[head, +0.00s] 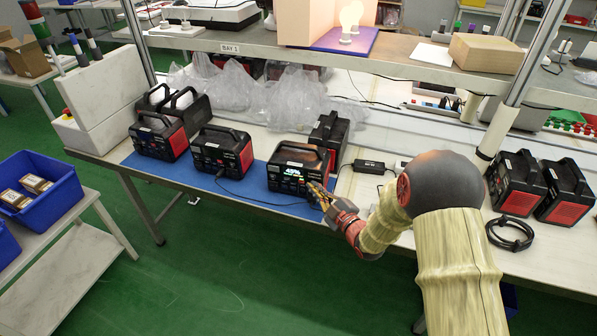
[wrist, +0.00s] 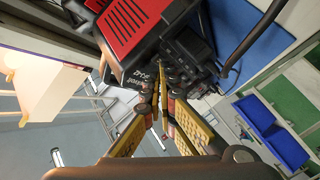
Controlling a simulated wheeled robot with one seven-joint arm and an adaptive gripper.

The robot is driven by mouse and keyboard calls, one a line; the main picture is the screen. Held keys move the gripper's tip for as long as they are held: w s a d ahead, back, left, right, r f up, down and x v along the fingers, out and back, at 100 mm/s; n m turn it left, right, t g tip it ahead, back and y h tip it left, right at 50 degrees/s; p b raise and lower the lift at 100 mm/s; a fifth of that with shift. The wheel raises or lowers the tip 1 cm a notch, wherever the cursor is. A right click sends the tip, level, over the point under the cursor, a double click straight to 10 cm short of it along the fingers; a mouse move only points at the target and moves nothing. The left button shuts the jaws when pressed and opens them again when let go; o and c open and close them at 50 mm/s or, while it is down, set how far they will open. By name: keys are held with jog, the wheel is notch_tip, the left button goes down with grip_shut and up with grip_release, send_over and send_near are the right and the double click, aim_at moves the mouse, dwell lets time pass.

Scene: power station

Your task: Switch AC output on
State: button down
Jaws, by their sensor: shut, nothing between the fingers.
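A black and red power station (head: 293,170) with a lit display reading about 49% stands at the front of a blue mat (head: 225,186) on the bench. My gripper (head: 318,190) is at the lower right of its front panel, fingertips at or very near the panel. In the wrist view my gripper (wrist: 160,85) has its fingertips together and holds nothing. The power station (wrist: 133,30) fills the top of that view, turned on its side. The AC output button cannot be made out; the fingers hide part of the panel. I cannot tell whether they touch it.
Two more power stations (head: 222,150) (head: 160,136) stand to the left on the mat. A black adapter (head: 369,167) and cable lie to the right. Two further units (head: 517,183) and a coiled black cable (head: 510,234) are at the far right. A shelf (head: 270,50) runs above.

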jog(key=shift+s, duration=0.1)
dwell(0.3)
jog(key=shift+s+a, duration=0.15)
jog(key=shift+s, duration=0.45)
jog(key=s+a, duration=0.1)
jog(key=s, duration=0.4)
jog(key=shift+s+a+b, duration=0.35)
jog(key=shift+s+b, duration=0.05)
jog(key=shift+b, duration=0.05)
dwell(0.5)
